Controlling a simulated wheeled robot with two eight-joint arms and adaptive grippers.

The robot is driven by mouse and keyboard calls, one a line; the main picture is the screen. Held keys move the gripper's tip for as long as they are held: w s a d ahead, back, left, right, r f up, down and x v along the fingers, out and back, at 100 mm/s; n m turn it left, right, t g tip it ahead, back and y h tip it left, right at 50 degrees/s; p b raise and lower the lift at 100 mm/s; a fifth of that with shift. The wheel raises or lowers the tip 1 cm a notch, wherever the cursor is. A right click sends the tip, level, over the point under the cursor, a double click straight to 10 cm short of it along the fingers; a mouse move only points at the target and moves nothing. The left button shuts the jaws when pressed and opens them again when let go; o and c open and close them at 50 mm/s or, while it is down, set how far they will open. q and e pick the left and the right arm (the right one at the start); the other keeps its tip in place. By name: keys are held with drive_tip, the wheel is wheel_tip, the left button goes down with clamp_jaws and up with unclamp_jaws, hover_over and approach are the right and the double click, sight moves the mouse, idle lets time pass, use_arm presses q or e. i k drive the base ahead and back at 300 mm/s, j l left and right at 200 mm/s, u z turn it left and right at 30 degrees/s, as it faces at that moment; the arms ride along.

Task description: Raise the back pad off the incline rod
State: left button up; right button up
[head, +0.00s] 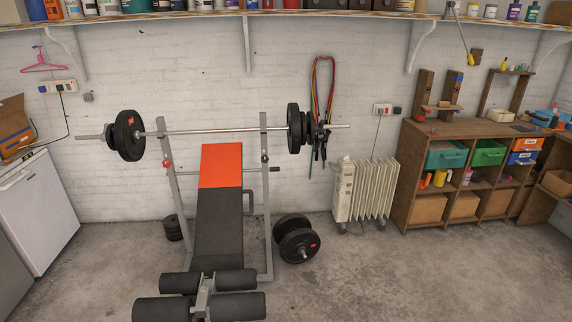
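The back pad (217,215) of the weight bench is black with an orange-red top section (221,166). It slopes up and away from me toward the back wall, between the two grey uprights. A thin incline rod (275,169) crosses at the upper part of the pad, with a dark end sticking out past the right upright. The pad hides the rod's middle, so I cannot tell whether they touch. A barbell (215,131) with black plates rests across the uprights above the pad. Neither of my grippers is in the head view.
Black foam leg rollers (236,306) stand at the bench's near end. Weight plates (299,244) lie on the floor right of the bench. A white radiator (365,190) and a wooden shelf unit (470,130) stand further right. A white cabinet (40,210) is at left. The right foreground floor is clear.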

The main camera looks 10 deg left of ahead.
sight(219, 224)
drive_tip(key=i+l+u, duration=0.15)
drive_tip(key=l+u, duration=0.15)
drive_tip(key=i+l+u, duration=0.1)
drive_tip(key=l+u, duration=0.2)
drive_tip(key=l, duration=0.15)
drive_tip(key=i+l+u, duration=0.1)
drive_tip(key=l+u, duration=0.3)
drive_tip(key=u, duration=0.2)
drive_tip(key=i+l+u, duration=0.5)
drive_tip(key=l+u, duration=0.25)
drive_tip(key=l, duration=0.15)
drive_tip(key=i+l, duration=0.15)
drive_tip(key=l, duration=0.2)
drive_tip(key=i+l, duration=0.15)
drive_tip(key=l, duration=0.2)
drive_tip(key=i+l+u, duration=0.1)
drive_tip(key=l, duration=0.25)
drive_tip(key=i+l, duration=0.15)
drive_tip(key=l, duration=0.2)
drive_tip(key=i+l, duration=0.1)
drive_tip(key=l, duration=0.25)
drive_tip(key=u, duration=0.05)
